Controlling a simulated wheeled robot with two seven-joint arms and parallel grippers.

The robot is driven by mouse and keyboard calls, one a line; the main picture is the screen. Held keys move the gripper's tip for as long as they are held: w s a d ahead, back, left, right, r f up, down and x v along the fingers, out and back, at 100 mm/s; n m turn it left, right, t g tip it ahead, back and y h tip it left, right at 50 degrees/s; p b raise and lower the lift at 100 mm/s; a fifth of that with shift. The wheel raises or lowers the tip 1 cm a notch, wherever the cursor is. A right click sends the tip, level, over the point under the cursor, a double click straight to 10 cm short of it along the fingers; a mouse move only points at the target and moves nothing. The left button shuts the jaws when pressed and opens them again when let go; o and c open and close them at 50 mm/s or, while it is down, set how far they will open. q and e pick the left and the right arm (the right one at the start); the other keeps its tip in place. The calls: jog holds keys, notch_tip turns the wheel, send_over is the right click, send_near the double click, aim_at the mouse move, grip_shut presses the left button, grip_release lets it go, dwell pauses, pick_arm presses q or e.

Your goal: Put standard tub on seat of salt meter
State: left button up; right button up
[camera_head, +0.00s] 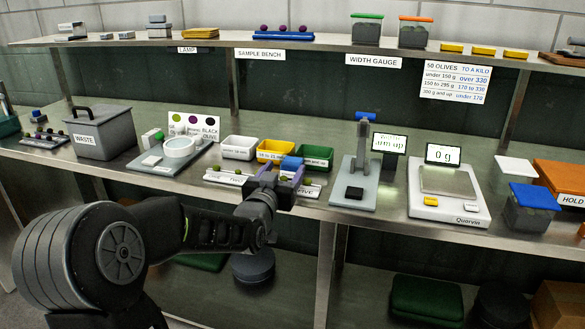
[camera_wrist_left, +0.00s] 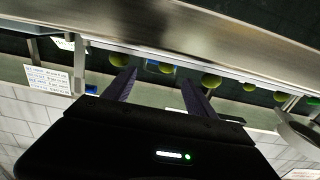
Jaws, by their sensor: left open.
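No label in view names the salt meter or the standard tub. A stand with a grey base plate (camera_head: 338,195), an upright column and a blue top has a small screen (camera_head: 388,141) with partly legible text beside it; it may be the salt meter. A small black block or cup (camera_head: 354,193) sits on its base. A dark clear tub with a blue lid (camera_head: 531,207) stands at the right of the bench. My left gripper (camera_head: 281,172) is open over the labelled olive rack (camera_head: 226,178), left of the stand. In the left wrist view its fingers (camera_wrist_left: 158,78) have green olives beyond them.
A white scale (camera_head: 450,211) reading 0 g stands right of the stand. White (camera_head: 238,147), yellow (camera_head: 276,152) and green (camera_head: 316,156) bins stand behind my gripper. A waste box (camera_head: 103,132) is at left. Tubs with green (camera_head: 367,30) and orange (camera_head: 415,32) lids stand on the shelf.

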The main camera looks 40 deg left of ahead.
aim_at(291, 159)
pick_arm(q)
jog(key=shift+w, duration=0.1)
jog(key=x, duration=0.6)
jog(key=shift+a, duration=0.1)
jog(key=shift+c, duration=0.5)
jog(key=c, duration=1.3)
jog(key=shift+r, duration=0.1)
